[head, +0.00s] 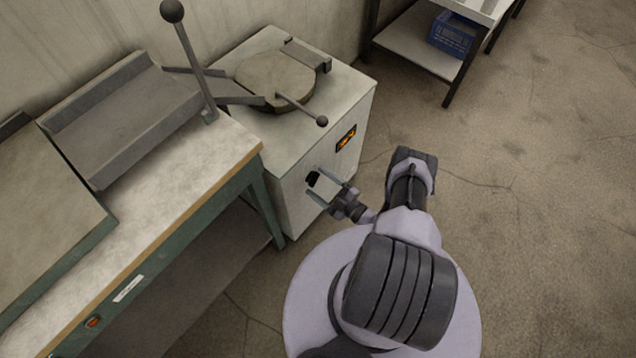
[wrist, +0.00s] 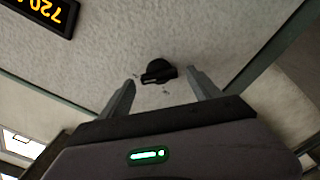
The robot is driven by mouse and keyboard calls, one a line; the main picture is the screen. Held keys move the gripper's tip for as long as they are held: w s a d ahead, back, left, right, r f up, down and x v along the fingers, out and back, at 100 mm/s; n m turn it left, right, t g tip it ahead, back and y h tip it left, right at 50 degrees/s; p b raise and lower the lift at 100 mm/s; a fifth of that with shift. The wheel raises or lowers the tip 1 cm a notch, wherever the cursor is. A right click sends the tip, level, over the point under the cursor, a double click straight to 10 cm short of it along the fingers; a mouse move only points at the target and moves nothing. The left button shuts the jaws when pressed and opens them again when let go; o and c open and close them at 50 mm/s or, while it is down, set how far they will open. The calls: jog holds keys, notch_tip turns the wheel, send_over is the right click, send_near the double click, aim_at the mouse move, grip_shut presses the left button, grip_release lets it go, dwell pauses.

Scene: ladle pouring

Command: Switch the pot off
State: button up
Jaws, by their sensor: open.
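The pot is a pale box-shaped furnace (head: 275,190) with a round lid (head: 275,82) on top. A black knob (wrist: 158,72) is on its front face, and it also shows in the head view (head: 313,178). My gripper (head: 331,183) is open in front of the knob. In the wrist view the two fingers of my gripper (wrist: 160,88) point at the front face, one on each side of the knob. I cannot tell whether they touch the face.
A workbench (head: 190,165) with a grey tray stands to the left, close to the furnace. A lever with a ball end (head: 172,12) rises between them. A shelf table (head: 425,55) with a blue crate (head: 452,34) is at the back right. The floor at right is clear.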

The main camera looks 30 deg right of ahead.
jog(key=shift+w+a, duration=0.1)
jog(key=shift+w, duration=0.2)
jog(key=c, duration=1.4)
